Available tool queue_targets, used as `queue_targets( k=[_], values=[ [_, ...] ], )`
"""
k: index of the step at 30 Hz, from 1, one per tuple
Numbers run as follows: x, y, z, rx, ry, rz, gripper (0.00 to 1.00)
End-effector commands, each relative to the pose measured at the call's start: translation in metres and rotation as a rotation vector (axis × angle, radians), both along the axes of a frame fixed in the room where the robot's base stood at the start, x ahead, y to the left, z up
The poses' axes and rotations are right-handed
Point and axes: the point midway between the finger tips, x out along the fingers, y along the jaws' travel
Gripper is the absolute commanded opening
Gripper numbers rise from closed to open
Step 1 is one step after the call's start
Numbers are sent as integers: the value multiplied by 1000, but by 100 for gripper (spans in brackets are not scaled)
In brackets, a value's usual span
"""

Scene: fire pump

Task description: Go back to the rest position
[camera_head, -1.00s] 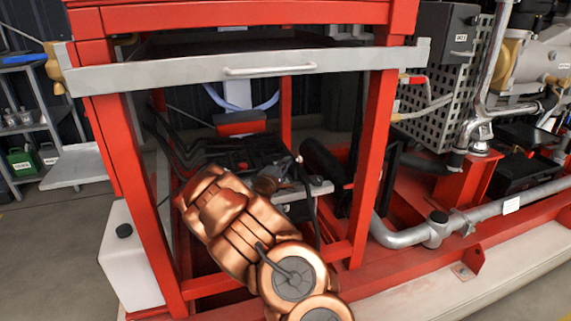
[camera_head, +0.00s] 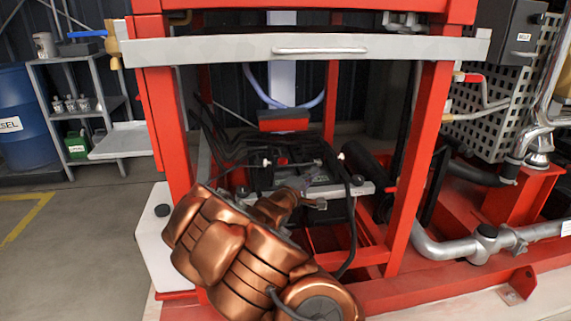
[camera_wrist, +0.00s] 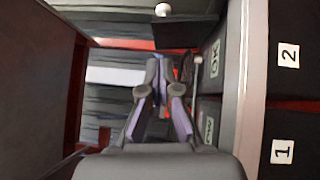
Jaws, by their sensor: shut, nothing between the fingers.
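My gripper (camera_wrist: 158,72) shows in the middle of the wrist view, its fingers together and nothing between them. In the head view my copper-coloured arm reaches from the bottom into the red frame (camera_head: 432,140). Its far end is close to the black equipment (camera_head: 290,165) inside the frame, and the fingers are hard to make out there.
A grey crossbar with a handle (camera_head: 320,51) spans the frame above the arm. Grey pipework (camera_head: 485,240) lies to the right. A shelf (camera_head: 75,95) and blue drum (camera_head: 22,115) stand at the left, with open floor before them.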

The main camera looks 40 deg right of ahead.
Motion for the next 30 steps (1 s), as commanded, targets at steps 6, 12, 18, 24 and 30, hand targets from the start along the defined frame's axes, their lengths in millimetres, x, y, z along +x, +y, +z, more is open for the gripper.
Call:
queue_targets(
  k=[6, 12, 18, 24, 30],
  values=[
    [0, 1, 0, 0, 0, 0, 0],
    [-18, 0, 39, -3, -28, -55, 0],
    [-82, 6, 131, 35, -110, -234, 0],
    [-153, 24, 194, 145, -172, -419, 0],
    [-214, 57, 230, 322, -198, -565, 0]
  ],
)
